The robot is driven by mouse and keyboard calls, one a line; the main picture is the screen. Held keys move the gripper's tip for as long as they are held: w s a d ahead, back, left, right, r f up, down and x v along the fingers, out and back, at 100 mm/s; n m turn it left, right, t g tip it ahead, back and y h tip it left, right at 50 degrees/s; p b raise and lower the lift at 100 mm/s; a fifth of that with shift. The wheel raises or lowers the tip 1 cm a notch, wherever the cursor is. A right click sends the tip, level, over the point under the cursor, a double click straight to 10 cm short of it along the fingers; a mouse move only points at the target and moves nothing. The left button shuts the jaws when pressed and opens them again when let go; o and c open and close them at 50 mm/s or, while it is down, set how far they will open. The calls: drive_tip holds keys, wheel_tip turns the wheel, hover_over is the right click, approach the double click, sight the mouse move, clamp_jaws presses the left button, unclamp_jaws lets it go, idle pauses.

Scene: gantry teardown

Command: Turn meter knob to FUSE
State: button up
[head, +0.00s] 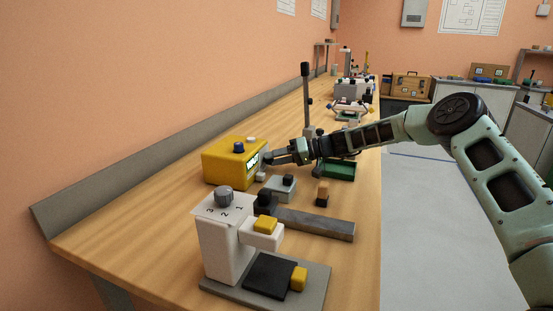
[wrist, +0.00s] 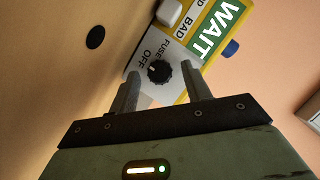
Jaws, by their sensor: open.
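The yellow meter (head: 228,165) stands on the bench at centre left, its green display facing right toward my gripper (head: 270,160). In the wrist view, the meter's panel (wrist: 218,32) shows WAIT and BAD. Its black ribbed knob (wrist: 158,71) sits on a light plate with the words FUSE and OFF beside it. A small pale mark shows on the knob, but I cannot tell surely which word it points at. My gripper (wrist: 161,84) is open, one finger on each side of the knob in the picture. Contact with the knob is not clear.
A white stand with a grey dial (head: 224,196) is in the foreground. A grey box with a black knob (head: 280,186), a grey bar (head: 315,224) and a green tray (head: 338,171) lie near the meter. Bare bench (head: 130,235) is at left.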

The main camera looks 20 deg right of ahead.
drive_tip(key=c, duration=1)
drive_tip(key=shift+m+y+b, duration=0.3)
drive_tip(key=shift+m+b, duration=0.05)
drive_tip(key=shift+m, duration=0.25)
drive_tip(key=o, duration=1)
wheel_tip(320, 180, up, 10)
